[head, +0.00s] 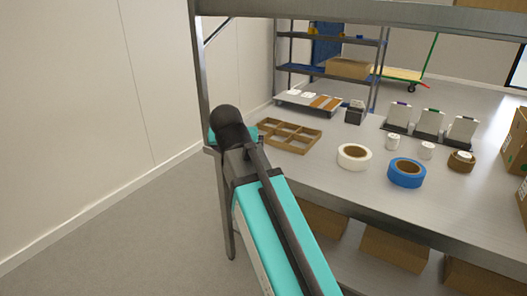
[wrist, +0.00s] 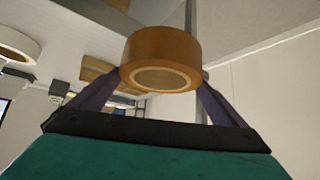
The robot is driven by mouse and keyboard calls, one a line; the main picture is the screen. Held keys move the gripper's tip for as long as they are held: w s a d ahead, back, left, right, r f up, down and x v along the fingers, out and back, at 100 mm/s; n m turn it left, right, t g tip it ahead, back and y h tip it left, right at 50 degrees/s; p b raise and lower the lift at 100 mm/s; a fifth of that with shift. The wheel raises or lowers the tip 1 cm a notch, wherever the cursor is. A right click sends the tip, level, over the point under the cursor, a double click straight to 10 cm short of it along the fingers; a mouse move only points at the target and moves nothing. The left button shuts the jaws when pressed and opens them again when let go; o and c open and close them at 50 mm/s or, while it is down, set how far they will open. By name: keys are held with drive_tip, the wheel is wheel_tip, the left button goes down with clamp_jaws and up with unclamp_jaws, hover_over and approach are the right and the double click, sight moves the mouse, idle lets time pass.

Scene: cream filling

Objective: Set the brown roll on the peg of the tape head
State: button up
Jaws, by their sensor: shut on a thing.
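The brown roll (wrist: 160,52) shows in the wrist view, held between the two dark fingers of my gripper (wrist: 163,78). Its round opening with a pale inner rim faces the camera. The roll is clear of any surface that I can see. In the head view my arm reaches toward the table's left end; the gripper and the held roll are not visible there. A small dark and grey device (head: 355,112) stands at the back of the table and may be the tape head. I cannot make out a peg on it.
Cartons stand at right. A metal post (head: 200,80) rises near my arm.

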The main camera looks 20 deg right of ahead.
drive_tip(key=w+n+y+p, duration=0.1)
drive_tip(key=p, duration=0.3)
drive_tip(key=w+n+y+p, duration=0.1)
drive_tip(key=w+p, duration=0.1)
drive_tip(key=p, duration=0.2)
drive_tip(key=w+n+y+p, duration=0.1)
drive_tip(key=w+n+p, duration=0.1)
drive_tip(key=p, duration=0.1)
drive_tip(key=shift+w+a+t+p, duration=0.15)
drive_tip(key=shift+a+t+p, duration=0.15)
drive_tip(key=shift+t+p, duration=0.1)
drive_tip(key=shift+f, duration=0.2)
